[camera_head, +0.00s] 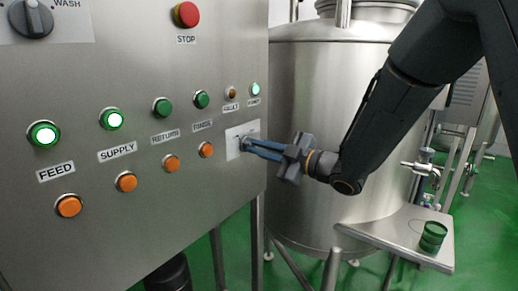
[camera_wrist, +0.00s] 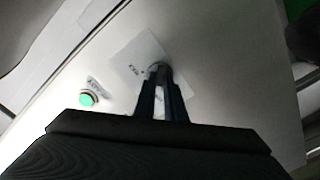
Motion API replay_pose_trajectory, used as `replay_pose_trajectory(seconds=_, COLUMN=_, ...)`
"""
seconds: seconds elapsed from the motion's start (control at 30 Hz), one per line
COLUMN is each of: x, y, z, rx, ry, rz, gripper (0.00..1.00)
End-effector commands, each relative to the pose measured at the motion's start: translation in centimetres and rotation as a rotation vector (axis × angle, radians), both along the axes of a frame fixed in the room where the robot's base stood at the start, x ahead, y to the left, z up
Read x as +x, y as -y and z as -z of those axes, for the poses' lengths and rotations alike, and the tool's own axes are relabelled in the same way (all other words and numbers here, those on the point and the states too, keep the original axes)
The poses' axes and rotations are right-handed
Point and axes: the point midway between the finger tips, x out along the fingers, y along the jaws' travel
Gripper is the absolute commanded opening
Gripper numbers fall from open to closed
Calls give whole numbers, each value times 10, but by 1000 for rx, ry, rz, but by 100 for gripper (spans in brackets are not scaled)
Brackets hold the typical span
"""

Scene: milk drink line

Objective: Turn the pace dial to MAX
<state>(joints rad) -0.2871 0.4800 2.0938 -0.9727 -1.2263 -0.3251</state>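The pace dial is a small grey knob on a pale square plate (camera_head: 233,142) at the right end of the control panel. My gripper (camera_head: 246,145) reaches it from the right, with its blue-grey fingers at the knob. In the wrist view the dial (camera_wrist: 157,68) shows between the tips of my gripper (camera_wrist: 161,78), which look closed on its sides. The fingers hide most of the knob, so I cannot tell where it points. The lettering on the plate (camera_wrist: 134,59) is too small and tilted to read surely.
The steel panel (camera_head: 140,215) carries several buttons, including lit FEED (camera_head: 44,134) and SUPPLY (camera_head: 112,119) buttons, and a red STOP button (camera_head: 187,14). A steel tank (camera_head: 310,100) stands behind my arm. A side shelf (camera_head: 385,240) holds a green cylindrical object (camera_head: 433,236).

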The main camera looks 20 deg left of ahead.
Motion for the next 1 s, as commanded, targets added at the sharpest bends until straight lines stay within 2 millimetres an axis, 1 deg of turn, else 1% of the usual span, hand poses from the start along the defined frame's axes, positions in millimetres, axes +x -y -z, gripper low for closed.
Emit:
replay_pose_trajectory(seconds=0.27, x=0, y=0, z=0, rx=9, ry=-21, rz=0, gripper=0)
replay_pose_trajectory(seconds=0.47, x=0, y=0, z=0, rx=40, ry=-99, rz=1, gripper=0)
replay_pose_trajectory(seconds=0.67, x=-1, y=0, z=-1, rx=99, ry=-244, rz=1, gripper=0)
replay_pose_trajectory(seconds=1.0, x=-1, y=0, z=-1, rx=223, ry=-541, rz=1, gripper=0)
